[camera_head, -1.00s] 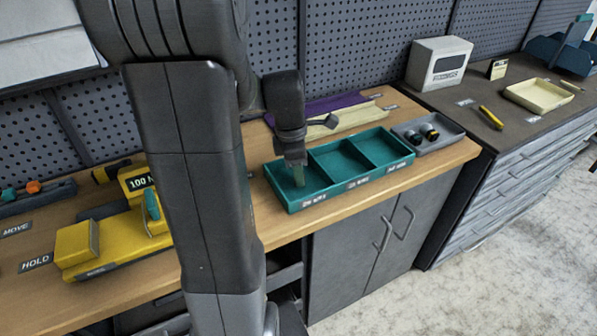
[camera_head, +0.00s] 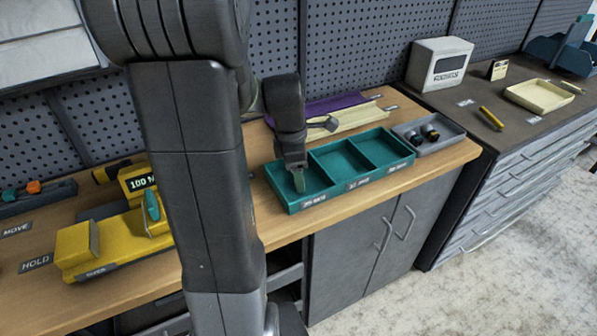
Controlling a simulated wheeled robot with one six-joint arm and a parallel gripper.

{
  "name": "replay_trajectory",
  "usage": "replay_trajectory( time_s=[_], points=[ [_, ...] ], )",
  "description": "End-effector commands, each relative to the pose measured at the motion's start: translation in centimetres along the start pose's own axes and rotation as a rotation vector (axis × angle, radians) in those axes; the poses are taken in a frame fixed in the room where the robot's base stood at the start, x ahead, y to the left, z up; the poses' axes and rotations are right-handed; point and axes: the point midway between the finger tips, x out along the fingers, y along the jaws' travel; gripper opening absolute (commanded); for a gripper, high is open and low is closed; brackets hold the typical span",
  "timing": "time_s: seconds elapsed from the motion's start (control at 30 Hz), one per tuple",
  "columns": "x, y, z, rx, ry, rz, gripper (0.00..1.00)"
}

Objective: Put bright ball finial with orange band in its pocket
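My gripper (camera_head: 298,181) points down into the left compartment of the teal three-compartment tray (camera_head: 345,189). The middle and right compartments look empty. I cannot clearly pick out the bright ball finial with orange band. Two small dark rounded pieces (camera_head: 431,132) with light bands lie in the grey tray (camera_head: 452,143) to the right. A small orange rounded piece (camera_head: 33,187) sits on the dark rack (camera_head: 55,196) at the far left.
A yellow fixture (camera_head: 115,240) stands left of my arm, beside HOLD (camera_head: 36,263) and MOVE labels. Purple (camera_head: 335,104) and cream channels lie behind the teal tray. A cream tray (camera_head: 540,95) and a white box (camera_head: 440,65) stand on the right counter.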

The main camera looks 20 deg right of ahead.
Motion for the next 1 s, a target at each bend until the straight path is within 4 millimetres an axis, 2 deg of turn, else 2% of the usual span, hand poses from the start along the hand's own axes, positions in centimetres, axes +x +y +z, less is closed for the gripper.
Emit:
replay_trajectory(
  time_s=[0.3,0.5,0.7,1.0],
  points=[
    [-6.5,0.1,0.0,-0.001,-0.001,0.006,0.65],
    [-10.0,0.1,0.0,-0.001,-0.001,0.005,0.65],
    [-11.5,0.0,0.0,-0.001,0.000,0.001,0.65],
    [-11.6,0.0,0.0,0.000,0.000,0.001,0.65]
  ],
)
